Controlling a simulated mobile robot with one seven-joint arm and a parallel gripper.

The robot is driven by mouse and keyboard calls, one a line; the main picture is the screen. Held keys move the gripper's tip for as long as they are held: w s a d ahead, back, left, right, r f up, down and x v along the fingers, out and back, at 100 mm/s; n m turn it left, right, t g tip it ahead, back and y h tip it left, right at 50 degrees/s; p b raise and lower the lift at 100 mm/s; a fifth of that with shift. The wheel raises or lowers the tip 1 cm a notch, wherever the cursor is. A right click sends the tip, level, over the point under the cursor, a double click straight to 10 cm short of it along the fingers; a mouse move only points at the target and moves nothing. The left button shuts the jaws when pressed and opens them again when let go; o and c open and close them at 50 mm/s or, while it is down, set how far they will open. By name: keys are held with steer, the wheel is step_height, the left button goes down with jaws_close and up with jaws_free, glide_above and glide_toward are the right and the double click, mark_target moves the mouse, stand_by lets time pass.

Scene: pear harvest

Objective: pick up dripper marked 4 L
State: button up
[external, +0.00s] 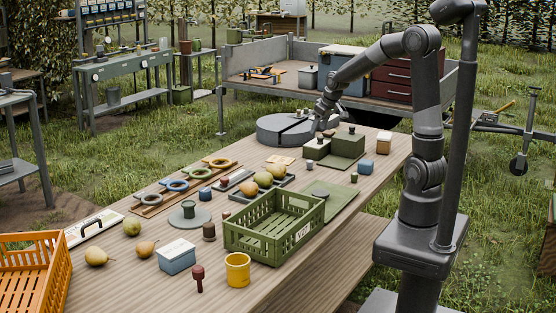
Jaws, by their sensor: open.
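No marking "4 L" can be read in the external view, so I cannot tell which small piece is the dripper. Several small knob-like pieces stand on the wooden table, among them a dark brown one (209,231), a dark red one (198,279), a blue one (205,194) and a grey one (310,166). My gripper (321,124) is low at the far end of the table, between a round grey turntable-like disc (285,130) and green stepped blocks (347,143). It is open; its fingertips are small and partly hidden, and I see nothing held in it.
A green crate (262,245) stands mid-table, beside a tray of pears (264,179). A yellow cup (237,270), a blue box (176,256) and loose pears (97,256) are nearer. An orange crate (38,275) is at left. The table's right edge borders my base.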

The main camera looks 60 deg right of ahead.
steer(key=m, duration=0.1)
glide_toward(310, 161)
steer(key=r, duration=0.1)
steer(key=x, duration=0.6)
steer(key=shift+a, duration=0.15)
steer(key=shift+s+x, duration=0.15)
steer(key=shift+x, duration=1.1)
steer(key=shift+s+x, duration=0.1)
steer(key=shift+x, duration=1.2)
steer(key=shift+f, duration=0.1)
steer(key=shift+c, duration=0.2)
steer(key=c, duration=1)
